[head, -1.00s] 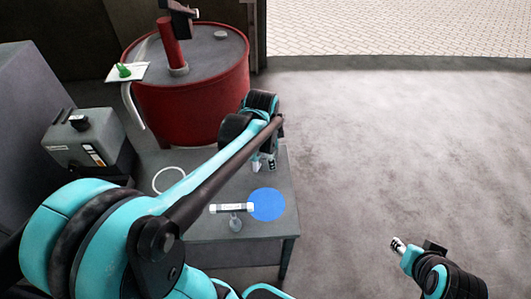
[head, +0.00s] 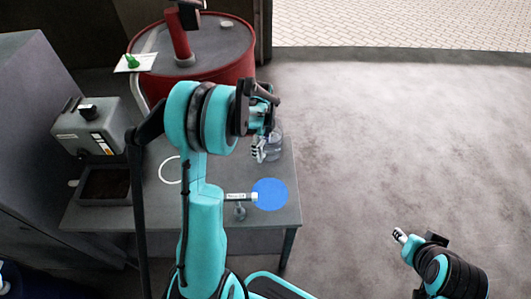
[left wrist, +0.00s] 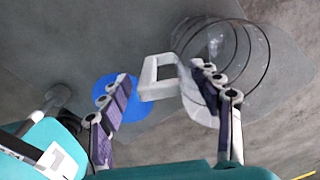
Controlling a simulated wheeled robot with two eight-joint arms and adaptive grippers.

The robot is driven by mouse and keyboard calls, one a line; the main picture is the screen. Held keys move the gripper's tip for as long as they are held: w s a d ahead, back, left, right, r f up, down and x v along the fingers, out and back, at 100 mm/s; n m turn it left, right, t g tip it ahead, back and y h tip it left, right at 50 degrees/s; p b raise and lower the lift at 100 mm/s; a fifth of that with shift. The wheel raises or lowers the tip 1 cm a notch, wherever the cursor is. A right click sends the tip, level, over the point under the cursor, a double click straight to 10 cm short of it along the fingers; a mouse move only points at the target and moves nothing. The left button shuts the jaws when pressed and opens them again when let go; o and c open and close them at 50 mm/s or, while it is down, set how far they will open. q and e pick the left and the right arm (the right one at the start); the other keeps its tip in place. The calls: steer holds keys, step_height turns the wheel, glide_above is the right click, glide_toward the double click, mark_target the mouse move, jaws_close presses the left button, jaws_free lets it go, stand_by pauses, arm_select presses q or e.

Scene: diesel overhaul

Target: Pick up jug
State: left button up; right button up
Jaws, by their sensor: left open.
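The jug (head: 274,148) is a clear, see-through vessel standing near the right side of the grey table, partly hidden by my left gripper (head: 259,150). In the left wrist view its clear round body (left wrist: 238,50) shows with a pale angular handle (left wrist: 158,90) toward the gripper. My left gripper is open. In the left wrist view its two fingers (left wrist: 163,95) spread with the handle between or just beyond the tips; I cannot tell the exact depth. My right gripper (head: 399,236) is out over the floor at the right, away from the table, its jaws too small to read.
A red drum (head: 225,68) with a pump stands behind. Floor at right is clear.

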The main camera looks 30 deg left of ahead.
arm_select(q)
step_height(320, 180, down, 3)
steer(key=shift+r+b, duration=0.1)
steer(key=shift+b, duration=0.25)
steer(key=shift+c, duration=0.9)
jaws_close()
arm_select(e)
steer(key=shift+f, duration=0.6)
arm_select(q)
steer(key=shift+r, duration=0.2)
step_height(320, 180, up, 4)
steer(key=shift+p, duration=1.1)
steer(key=s+d+r+p, duration=0.2)
steer(key=d+r, duration=0.4)
steer(key=d, duration=0.5)
steer(key=shift+s+d+r+p, duration=0.25)
steer(key=shift+s+r+p, duration=0.1)
steer(key=shift+p, duration=0.2)
arm_select(e)
steer(key=shift+r, duration=2.55)
